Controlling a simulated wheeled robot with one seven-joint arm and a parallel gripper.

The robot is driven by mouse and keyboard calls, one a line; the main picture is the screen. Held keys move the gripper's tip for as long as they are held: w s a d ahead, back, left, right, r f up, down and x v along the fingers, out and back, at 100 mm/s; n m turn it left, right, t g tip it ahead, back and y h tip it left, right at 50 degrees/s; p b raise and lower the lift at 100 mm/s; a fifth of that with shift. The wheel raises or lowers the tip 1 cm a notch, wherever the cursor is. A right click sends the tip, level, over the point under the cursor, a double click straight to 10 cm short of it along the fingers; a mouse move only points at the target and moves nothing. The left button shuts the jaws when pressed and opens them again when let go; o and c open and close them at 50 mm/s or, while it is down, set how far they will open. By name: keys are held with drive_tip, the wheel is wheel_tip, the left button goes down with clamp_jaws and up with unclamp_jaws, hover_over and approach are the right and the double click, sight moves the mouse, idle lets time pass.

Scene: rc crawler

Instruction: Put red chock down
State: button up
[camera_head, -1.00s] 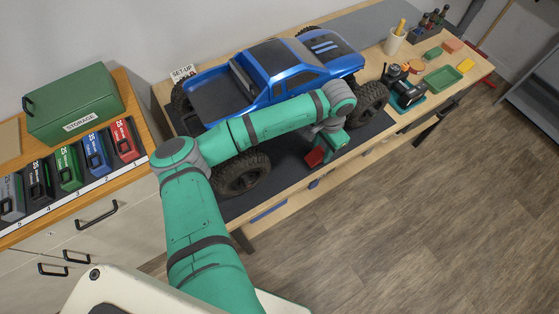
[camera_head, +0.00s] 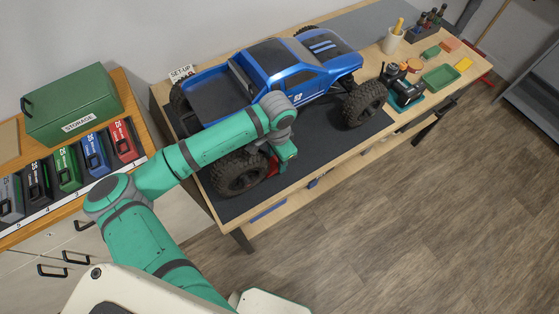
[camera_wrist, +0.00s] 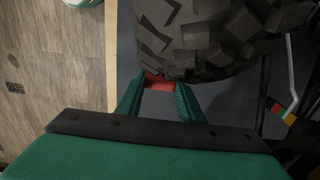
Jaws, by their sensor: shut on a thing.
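The red chock (camera_wrist: 160,83) is between my gripper's green fingers in the wrist view, right by the truck's tyre (camera_wrist: 205,35). The tyre hides part of the chock, and I cannot tell whether they touch. In the head view a small red part of the chock (camera_head: 272,166) shows beside the near rear wheel (camera_head: 238,174). My gripper (camera_wrist: 160,92) is shut on the chock; it also shows in the head view (camera_head: 279,171), low over the dark mat (camera_head: 316,143). The blue truck (camera_head: 285,66) stands on the mat.
A green storage box (camera_head: 72,104) and several coloured battery packs sit on the left cabinet. A green tray (camera_head: 441,77), black tool (camera_head: 405,88) and cup (camera_head: 394,41) are at the bench's right. The mat between the near wheels is clear.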

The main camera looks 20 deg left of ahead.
drive_tip(key=shift+d+f, duration=0.3)
drive_tip(key=shift+f, duration=0.3)
drive_tip(key=shift+f, duration=0.1)
drive_tip(key=o, duration=1.2)
drive_tip(key=shift+w, duration=0.1)
wheel_tip(320, 180, up, 12)
